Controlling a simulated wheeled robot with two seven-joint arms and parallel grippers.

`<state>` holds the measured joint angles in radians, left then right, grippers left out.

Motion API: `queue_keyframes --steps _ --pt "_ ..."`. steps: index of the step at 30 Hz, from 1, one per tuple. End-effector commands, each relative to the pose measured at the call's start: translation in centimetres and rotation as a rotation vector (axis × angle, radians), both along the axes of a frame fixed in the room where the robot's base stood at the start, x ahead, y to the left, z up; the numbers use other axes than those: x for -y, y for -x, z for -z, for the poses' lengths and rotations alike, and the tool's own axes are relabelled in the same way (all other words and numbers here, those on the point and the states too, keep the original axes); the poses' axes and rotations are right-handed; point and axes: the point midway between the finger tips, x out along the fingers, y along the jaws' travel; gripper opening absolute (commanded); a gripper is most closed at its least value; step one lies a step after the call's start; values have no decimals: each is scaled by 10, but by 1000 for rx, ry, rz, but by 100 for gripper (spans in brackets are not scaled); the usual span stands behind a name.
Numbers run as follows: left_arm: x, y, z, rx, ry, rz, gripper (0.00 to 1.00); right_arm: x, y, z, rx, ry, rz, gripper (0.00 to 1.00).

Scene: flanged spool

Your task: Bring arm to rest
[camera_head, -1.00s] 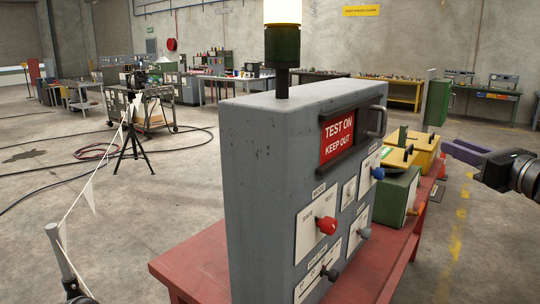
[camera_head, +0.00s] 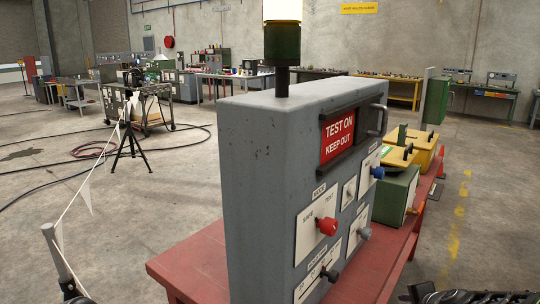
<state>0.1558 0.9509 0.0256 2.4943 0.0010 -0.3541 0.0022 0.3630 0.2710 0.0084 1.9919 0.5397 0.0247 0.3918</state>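Dark parts of my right arm (camera_head: 460,297) show at the bottom right edge of the head view. Its gripper fingers cannot be made out there. My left gripper is not visible. A grey control box (camera_head: 262,190) stands upright on a red bench (camera_head: 205,262) in front of me. No spool is visible.
A green box (camera_head: 397,193) and yellow-topped cases (camera_head: 424,150) stand behind the control box on the bench. A leaning post (camera_head: 62,254) with a pennant line is at lower left. A black tripod (camera_head: 131,145) and floor cables lie farther back. Floor right of the bench is clear.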

Motion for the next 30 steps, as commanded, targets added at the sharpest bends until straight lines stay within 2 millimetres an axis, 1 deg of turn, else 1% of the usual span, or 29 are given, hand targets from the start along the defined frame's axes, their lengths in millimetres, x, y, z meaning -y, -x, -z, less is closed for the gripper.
queue_keyframes --steps 1,2,3,5,6,8,9,11,12,14,15,18,21,24,26,30 --pt "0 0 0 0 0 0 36 -23 13 38 -58 70 -98 23" --pt "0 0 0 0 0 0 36 -35 22 59 -86 115 -161 23" --pt "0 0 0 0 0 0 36 -53 35 84 -120 172 -250 23" --pt "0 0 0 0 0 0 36 -80 57 120 -164 243 -386 23" --pt "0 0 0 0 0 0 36 -99 73 142 -188 284 -479 23" --pt "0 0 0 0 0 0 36 -129 100 172 -218 329 -618 23" --pt "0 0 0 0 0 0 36 -149 120 190 -235 351 -708 23" --pt "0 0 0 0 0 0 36 -179 153 214 -256 367 -837 23" --pt "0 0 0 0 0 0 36 -198 176 227 -269 369 -918 23" --pt "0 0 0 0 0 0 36 -223 211 244 -289 352 -1021 23" --pt "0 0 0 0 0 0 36 -238 233 252 -304 335 -1076 23" --pt "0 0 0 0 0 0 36 -266 282 267 -349 281 -1183 23" --pt "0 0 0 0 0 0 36 -282 315 276 -390 240 -1242 23" --pt "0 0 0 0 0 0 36 -291 330 282 -411 222 -1274 23" --pt "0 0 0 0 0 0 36 -293 332 283 -413 220 -1281 23" --pt "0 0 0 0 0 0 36 -292 331 282 -410 223 -1280 23"
